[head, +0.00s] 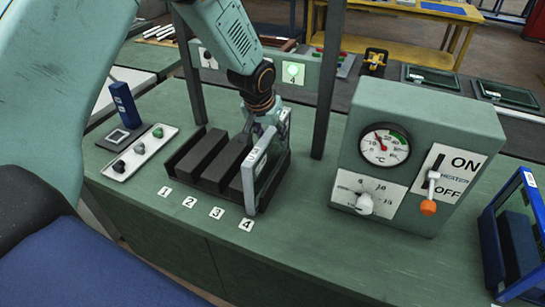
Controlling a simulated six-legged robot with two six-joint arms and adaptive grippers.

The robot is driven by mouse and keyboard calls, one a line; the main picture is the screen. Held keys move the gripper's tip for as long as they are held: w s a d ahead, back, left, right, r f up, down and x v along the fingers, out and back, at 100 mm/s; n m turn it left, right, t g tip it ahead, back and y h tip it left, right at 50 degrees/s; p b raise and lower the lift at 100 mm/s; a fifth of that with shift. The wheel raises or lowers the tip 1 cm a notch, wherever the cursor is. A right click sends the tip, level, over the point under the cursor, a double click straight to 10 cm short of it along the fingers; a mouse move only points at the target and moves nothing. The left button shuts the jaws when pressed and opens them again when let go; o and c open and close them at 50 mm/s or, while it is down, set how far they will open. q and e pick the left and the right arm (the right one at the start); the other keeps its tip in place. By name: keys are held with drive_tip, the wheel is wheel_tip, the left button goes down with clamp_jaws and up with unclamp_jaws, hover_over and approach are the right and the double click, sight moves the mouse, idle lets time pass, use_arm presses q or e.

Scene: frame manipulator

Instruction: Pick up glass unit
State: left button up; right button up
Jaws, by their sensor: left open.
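A glass unit with a light grey frame (253,170) stands upright at the right end of a dark slotted rack (183,150), by the label 4. My left gripper (266,130) reaches down from above to the unit's upper edge. Its jaws are open, and its fingers are partly hidden by the frame, so I cannot tell whether they touch it. Dark blocks fill the rack to the left of the unit. My right gripper is out of view.
A heater box (425,150) with gauge, knob and lever stands to the right. A blue frame (515,240) is at the right edge. Dark posts (327,80) rise behind the rack. A white switch tray (140,153) lies to the left. The front middle of the bench is clear.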

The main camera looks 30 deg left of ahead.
sight(272, 143)
use_arm(q)
drive_tip(key=x, duration=0.4)
drive_tip(key=shift+a+f+p, duration=0.25)
drive_tip(key=shift+f+p, duration=0.1)
drive_tip(key=shift+f, duration=0.05)
drive_tip(key=shift+w+d+f, duration=0.1)
drive_tip(key=shift+f, duration=0.2)
drive_tip(key=shift+w+f, duration=0.25)
drive_tip(key=shift+a, duration=0.25)
drive_tip(key=shift+c, duration=1.1)
drive_tip(key=shift+s+d+r, duration=0.15)
drive_tip(key=shift+d, duration=0.1)
drive_tip(key=c, duration=0.4)
drive_tip(key=shift+a, duration=0.15)
clamp_jaws()
